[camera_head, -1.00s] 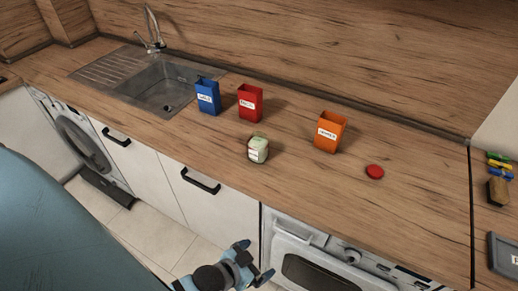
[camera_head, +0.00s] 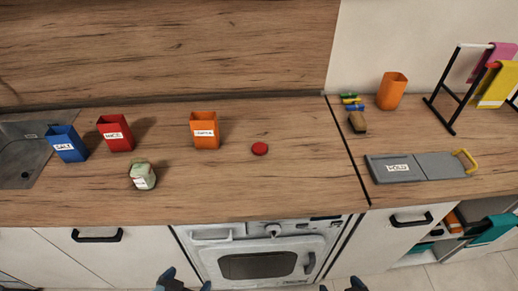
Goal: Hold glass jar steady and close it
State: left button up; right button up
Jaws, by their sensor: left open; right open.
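The glass jar (camera_head: 143,176) stands on the wooden counter at the left, near the front edge, with a pale label and light contents. A round red lid (camera_head: 260,149) lies flat on the counter to the right of the jar, apart from it. My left gripper (camera_head: 184,284) is at the bottom edge of the view, below the counter front, open and empty. My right gripper (camera_head: 340,287) is further right at the bottom edge, open, with only its fingertips showing. Neither gripper touches the jar or the lid.
Blue (camera_head: 67,144), red (camera_head: 116,133) and orange (camera_head: 205,130) labelled containers stand behind the jar. A sink (camera_head: 22,150) is at the far left. Right of the counter seam are a grey board (camera_head: 400,169), a brush (camera_head: 357,122), an orange cup (camera_head: 391,91) and a towel rack (camera_head: 455,90).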

aim_at(141, 174)
jog(key=z, duration=1.75)
jog(key=k+j, duration=0.55)
jog(key=j, duration=0.15)
jog(key=k+j, duration=0.55)
jog(key=j, duration=0.1)
